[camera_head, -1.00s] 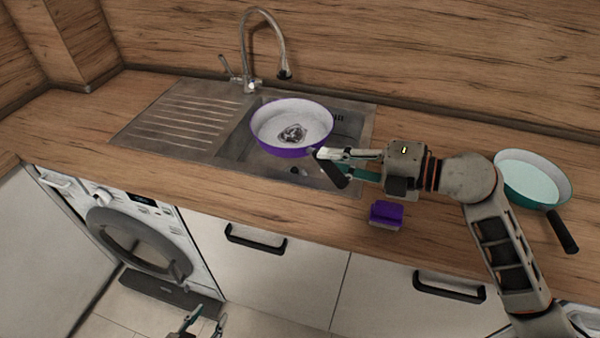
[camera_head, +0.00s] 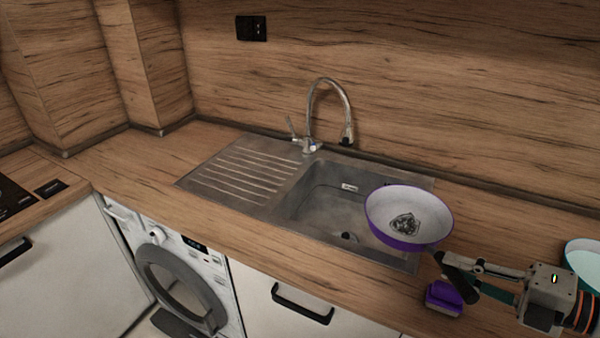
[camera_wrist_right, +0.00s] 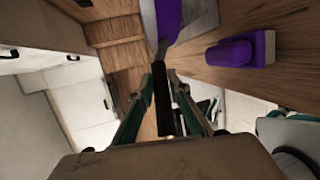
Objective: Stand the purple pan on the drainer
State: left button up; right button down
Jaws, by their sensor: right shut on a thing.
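The purple pan (camera_head: 378,228), white inside with a dark stained patch, is held over the right part of the sink basin and its right edge. Its open side faces up. My right gripper (camera_head: 470,275) is shut on its dark handle. In the right wrist view the handle (camera_wrist_right: 180,105) lies between the fingers, with part of the purple pan (camera_wrist_right: 168,18) above. The steel drainer (camera_head: 238,176), with its raised ridges, is bare at the left of the sink. My left gripper is not in the head view.
A purple-topped sponge (camera_head: 443,297) lies on the worktop just below the handle. A teal pan (camera_head: 583,262) is cut off at the right edge. The tap (camera_head: 330,85) rises behind the basin (camera_head: 325,205). The worktop left of the drainer is clear.

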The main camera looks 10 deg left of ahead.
aim_at(238, 195)
jog(key=j+u, duration=0.25)
jog(key=j, duration=0.25)
jog(key=j+u, duration=0.25)
jog(key=j, duration=0.25)
jog(key=j+u, duration=0.25)
jog(key=j, duration=0.25)
jog(key=i+j+u, duration=0.25)
jog(key=j, duration=0.2)
jog(key=k+j, duration=0.05)
